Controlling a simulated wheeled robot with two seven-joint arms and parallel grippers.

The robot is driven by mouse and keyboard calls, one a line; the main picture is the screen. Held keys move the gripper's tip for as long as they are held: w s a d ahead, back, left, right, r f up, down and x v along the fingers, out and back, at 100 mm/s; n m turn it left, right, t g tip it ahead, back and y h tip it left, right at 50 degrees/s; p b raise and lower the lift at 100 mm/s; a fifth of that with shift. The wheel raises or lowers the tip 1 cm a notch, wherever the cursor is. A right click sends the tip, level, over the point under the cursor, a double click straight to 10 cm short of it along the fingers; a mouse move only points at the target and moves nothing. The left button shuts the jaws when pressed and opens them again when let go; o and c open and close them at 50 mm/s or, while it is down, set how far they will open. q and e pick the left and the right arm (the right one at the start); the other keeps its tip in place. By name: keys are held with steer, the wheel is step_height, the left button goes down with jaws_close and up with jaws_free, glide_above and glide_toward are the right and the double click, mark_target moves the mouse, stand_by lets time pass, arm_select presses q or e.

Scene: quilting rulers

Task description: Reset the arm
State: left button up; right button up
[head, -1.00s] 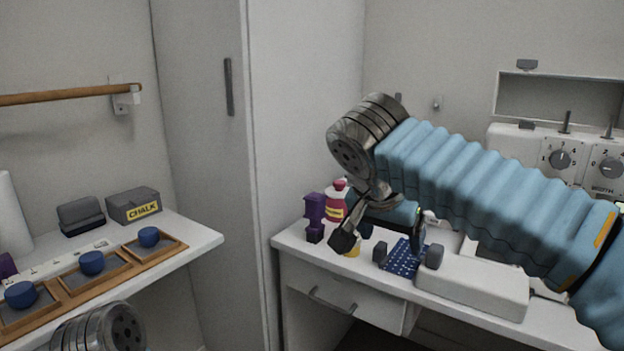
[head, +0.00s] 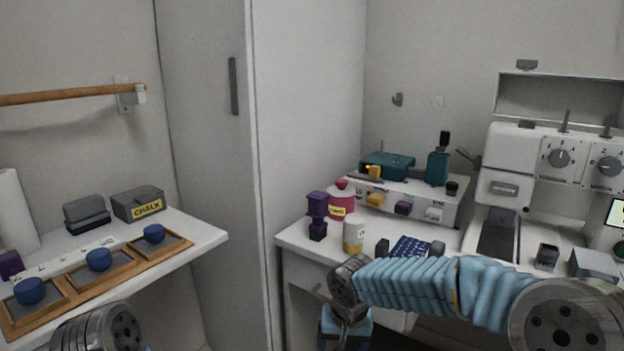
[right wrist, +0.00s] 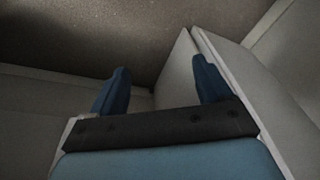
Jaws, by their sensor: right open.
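My right arm (head: 440,288) reaches in from the right, low in front of the sewing table. Its wrist hangs down at the table's front edge, and the gripper's fingertips are cut off below the head view. In the right wrist view the two blue fingers of my right gripper (right wrist: 161,66) are spread apart with nothing between them. Beyond them are a dark surface and pale panels. Only a metal joint of my left arm (head: 100,328) shows at the bottom left; its gripper is out of view.
The sewing table (head: 292,238) holds a purple stacked item (head: 317,215), a red-pink bottle (head: 341,200), a yellow-white jar (head: 353,236), a patterned blue piece (head: 410,247) and a machine (head: 505,185). The left shelf (head: 205,237) holds wooden frames (head: 75,291) and a chalk box (head: 137,204).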

steer(key=s+f+g+y, duration=0.15)
steer(key=s+f, duration=0.35)
steer(key=f, duration=0.6)
steer(key=s+f+g+y, duration=0.15)
steer(key=s+f, duration=0.35)
steer(key=f, duration=0.6)
steer(key=s+d+f+m+t, duration=0.1)
steer(key=s+d+f, duration=0.3)
steer(key=s+f, duration=0.4)
steer(key=s, duration=0.3)
steer(key=shift+s+d+y, duration=0.15)
steer(key=shift+d+y, duration=0.15)
